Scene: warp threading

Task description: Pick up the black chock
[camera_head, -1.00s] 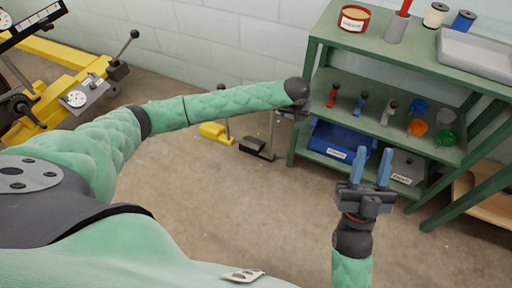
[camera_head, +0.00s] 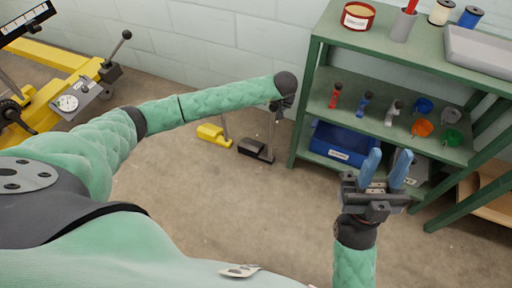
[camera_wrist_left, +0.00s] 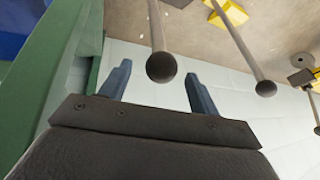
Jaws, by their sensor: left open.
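The black chock (camera_head: 256,149) sits on the floor left of the green shelf, with a thin upright rod handle. In the left wrist view its rod ends in a dark ball (camera_wrist_left: 161,66), seen between my fingers; I cannot tell how far beyond the tips. My left gripper (camera_head: 284,104) is above the chock near the handle's top, mostly hidden behind the wrist in the head view. In the left wrist view its two fingers (camera_wrist_left: 156,76) are apart and empty. My right gripper (camera_head: 387,162) is open and empty before the shelf.
A yellow chock (camera_head: 211,133) with its own rod stands just left of the black one. The green shelf (camera_head: 303,115) stands close on the right, holding a blue bin (camera_head: 343,143) and small parts. A yellow machine (camera_head: 42,112) is at left. Open floor lies in front.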

